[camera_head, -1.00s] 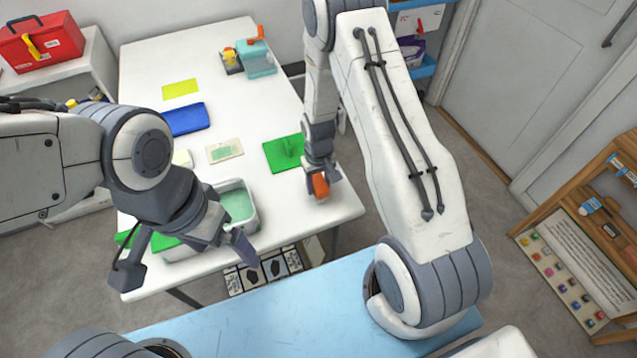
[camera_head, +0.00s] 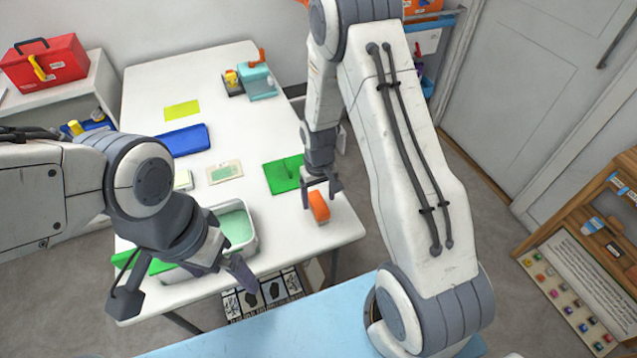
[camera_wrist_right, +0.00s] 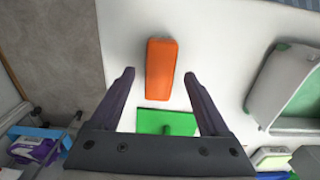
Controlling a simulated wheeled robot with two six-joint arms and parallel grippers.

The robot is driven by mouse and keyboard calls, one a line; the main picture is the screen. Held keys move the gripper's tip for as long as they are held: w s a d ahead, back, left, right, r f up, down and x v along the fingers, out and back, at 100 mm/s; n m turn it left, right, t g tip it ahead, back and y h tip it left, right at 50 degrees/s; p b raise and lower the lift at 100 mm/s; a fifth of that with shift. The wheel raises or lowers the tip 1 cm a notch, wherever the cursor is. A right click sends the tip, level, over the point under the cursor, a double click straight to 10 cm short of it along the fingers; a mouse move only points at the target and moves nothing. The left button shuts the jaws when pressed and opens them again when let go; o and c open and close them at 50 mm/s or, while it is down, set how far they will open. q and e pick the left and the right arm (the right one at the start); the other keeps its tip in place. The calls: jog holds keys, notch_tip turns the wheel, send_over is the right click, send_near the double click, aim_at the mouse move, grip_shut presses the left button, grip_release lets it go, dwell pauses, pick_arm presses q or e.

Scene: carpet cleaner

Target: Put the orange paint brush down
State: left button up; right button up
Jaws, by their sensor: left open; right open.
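The orange paint brush (camera_head: 318,206) lies on the white table near its right front corner. It also shows in the right wrist view (camera_wrist_right: 161,69), ahead of the fingertips. My right gripper (camera_head: 321,194) is open just above and behind it in the head view. In the right wrist view the open fingers (camera_wrist_right: 158,78) stand apart with nothing between their tips but the brush's near end and bare table. My left gripper (camera_head: 222,276) is open and empty in front of the tub at the table's front edge.
A white tub with green liquid (camera_head: 251,236) stands at the table front. A green pad (camera_head: 275,178), a blue item (camera_head: 183,140) and a yellow sheet (camera_head: 181,110) lie farther back. A teal container (camera_head: 259,84) stands at the far end. The table's right edge is close to the brush.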

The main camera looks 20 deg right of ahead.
aim_at(319, 204)
jog(key=s+a+r+n, duration=0.1)
jog(key=a+r, duration=0.2)
jog(key=r, duration=0.3)
jog(key=s+a+r, duration=0.2)
jog(key=r, duration=0.4)
jog(key=s+a+r+n, duration=0.3)
jog(key=s+a+r, duration=0.1)
jog(key=s, duration=0.6)
jog(key=s+a+r+n+y, duration=0.1)
jog(key=s+a+r+n, duration=0.2)
jog(key=s, duration=0.7)
notch_tip(319, 204, up, 4)
jog(key=shift+s+a+f+b, duration=0.15)
jog(key=shift+a+f+b, duration=0.15)
jog(key=shift+a, duration=0.8)
